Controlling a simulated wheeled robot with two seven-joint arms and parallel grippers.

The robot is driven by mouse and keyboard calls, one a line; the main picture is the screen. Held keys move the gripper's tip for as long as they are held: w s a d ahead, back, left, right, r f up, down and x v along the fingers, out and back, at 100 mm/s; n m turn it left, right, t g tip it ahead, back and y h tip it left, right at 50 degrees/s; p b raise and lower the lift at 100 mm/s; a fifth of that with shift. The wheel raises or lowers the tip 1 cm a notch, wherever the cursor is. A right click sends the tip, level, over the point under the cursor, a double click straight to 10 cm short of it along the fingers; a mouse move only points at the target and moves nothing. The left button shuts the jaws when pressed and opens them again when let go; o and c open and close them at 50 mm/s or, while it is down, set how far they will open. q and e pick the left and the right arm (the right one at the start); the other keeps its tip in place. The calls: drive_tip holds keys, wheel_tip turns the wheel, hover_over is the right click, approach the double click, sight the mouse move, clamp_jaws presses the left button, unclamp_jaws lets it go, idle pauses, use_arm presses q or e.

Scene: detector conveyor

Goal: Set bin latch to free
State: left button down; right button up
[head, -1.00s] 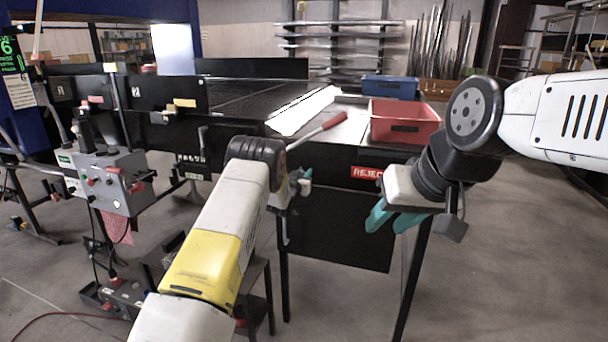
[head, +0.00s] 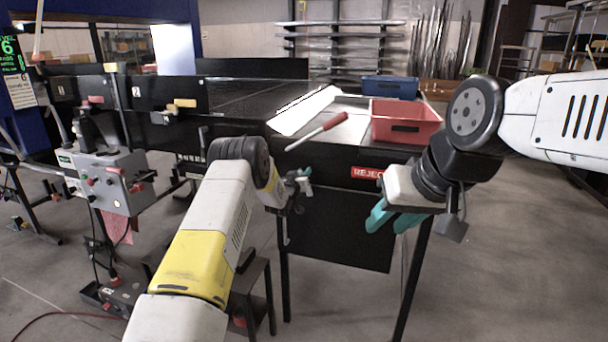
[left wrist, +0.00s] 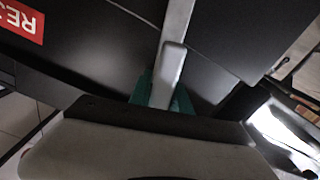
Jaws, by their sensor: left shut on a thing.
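My left gripper (head: 302,182) is at the front face of the reject table, left of the red REJECT label. In the left wrist view its teal fingers (left wrist: 163,92) are shut on a pale grey lever (left wrist: 172,62) with a rounded end, which looks like the bin latch. The lever stands against the dark panel, and its lower part is hidden between the fingers. In the head view my wrist and fingers mostly hide the latch, so its setting cannot be read. My right gripper (head: 392,220) has its teal fingers apart and empty, in front of the table's right side.
A red bin (head: 405,120) sits on the table top, with a blue bin (head: 390,86) behind it. A red-gripped rod (head: 318,132) lies near the left gripper. A grey control box (head: 108,180) stands at the left. The floor at right is clear.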

use_arm(q)
drive_tip(key=shift+w+a+f+n, duration=0.1)
drive_tip(key=shift+a+f+n, duration=0.2)
drive_tip(key=shift+n, duration=2.2)
drive_tip(key=shift+w+a+f+n, duration=0.15)
drive_tip(key=shift+f+n, duration=0.25)
drive_tip(key=shift+n, duration=2.1)
drive_tip(key=shift+s+a+f+n, duration=0.1)
drive_tip(key=shift+a+f+n, duration=0.2)
drive_tip(key=shift+n, duration=2.2)
drive_tip(key=c, duration=1.3)
unclamp_jaws()
drive_tip(key=shift+v, duration=3.85)
